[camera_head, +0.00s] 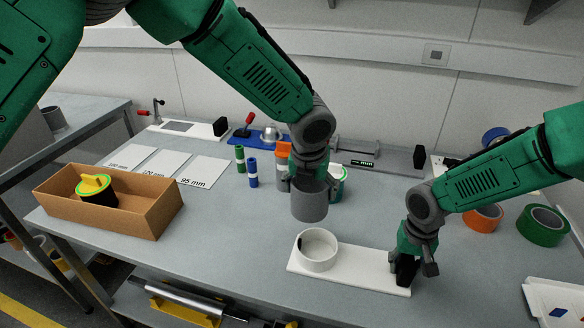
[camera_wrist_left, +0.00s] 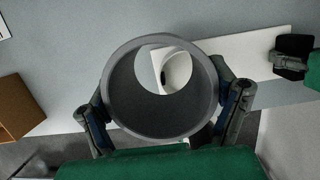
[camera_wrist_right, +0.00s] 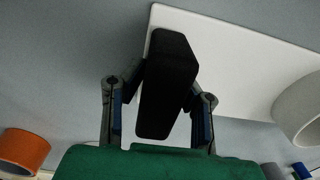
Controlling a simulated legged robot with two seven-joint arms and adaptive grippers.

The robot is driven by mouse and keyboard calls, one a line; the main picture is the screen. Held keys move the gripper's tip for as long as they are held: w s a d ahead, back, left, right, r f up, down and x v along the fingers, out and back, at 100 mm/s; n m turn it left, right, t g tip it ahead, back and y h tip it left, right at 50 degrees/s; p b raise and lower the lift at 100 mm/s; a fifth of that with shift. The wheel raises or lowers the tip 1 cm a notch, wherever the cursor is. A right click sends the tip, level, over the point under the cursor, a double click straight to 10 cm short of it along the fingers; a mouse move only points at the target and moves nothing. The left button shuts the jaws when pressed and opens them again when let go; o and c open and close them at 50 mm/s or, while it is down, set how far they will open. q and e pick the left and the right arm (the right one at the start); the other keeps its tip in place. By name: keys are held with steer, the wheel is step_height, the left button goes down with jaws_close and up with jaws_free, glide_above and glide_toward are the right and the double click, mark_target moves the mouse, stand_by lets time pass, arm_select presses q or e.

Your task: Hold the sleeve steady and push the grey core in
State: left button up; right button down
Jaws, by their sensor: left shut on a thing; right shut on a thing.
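The grey core (camera_head: 309,204) is a hollow ring held by my left gripper (camera_head: 310,184), in the air above and slightly behind the white sleeve (camera_head: 318,264). In the left wrist view the core (camera_wrist_left: 118,98) sits between the fingers, and part of the sleeve (camera_wrist_left: 176,72) shows through its bore. The two are apart. The sleeve stands open end up on a white base plate (camera_head: 362,276). My right gripper (camera_head: 414,262) is shut on a black block (camera_wrist_right: 166,85) at the plate's right end. The sleeve's wall (camera_wrist_right: 300,112) shows at right in the right wrist view.
A cardboard box (camera_head: 110,203) with a yellow-topped roll stands at the left. Tape rolls, orange (camera_head: 482,218) and green (camera_head: 543,225), lie at the right. Small cylinders (camera_head: 252,172) and a grey fixture stand behind. The tabletop left of the plate is clear.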

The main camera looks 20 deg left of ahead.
mark_target(322, 212)
arm_select(q)
steer(key=shift+m, duration=0.8)
steer(key=s+d, duration=0.3)
steer(key=s, duration=0.1)
steer(key=shift+d+r, duration=0.15)
steer(key=shift+r, duration=0.2)
steer(key=shift+f, duration=0.1)
steer(key=shift+f, duration=2.85)
steer(key=shift+s+f, duration=0.1)
steer(key=shift+f, duration=2.7)
arm_select(e)
steer(key=shift+d, duration=0.1)
arm_select(q)
steer(key=o, duration=1.6)
